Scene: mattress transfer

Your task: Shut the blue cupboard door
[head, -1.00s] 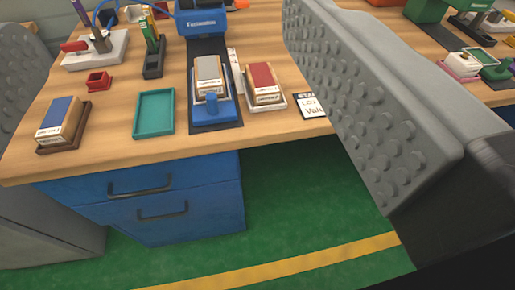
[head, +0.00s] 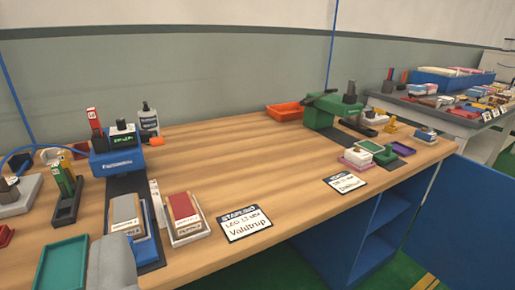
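The blue cupboard (head: 372,240) stands under the right end of the wooden workbench, its front open on a shelf. Its blue door (head: 462,226) stands wide open, swung out to the right, and its lower part runs out of the picture. A grey tip of my gripper (head: 112,265) shows at the bottom left, in front of the bench's near side and far from the door. Only this part shows, so its opening cannot be judged. Nothing is seen held.
The workbench top (head: 250,170) bears a green press (head: 330,110), an orange tray (head: 285,112), a teal tray (head: 62,265) and two label cards. A second table (head: 440,112) with a blue bin stands behind the door. Green floor shows below the bench.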

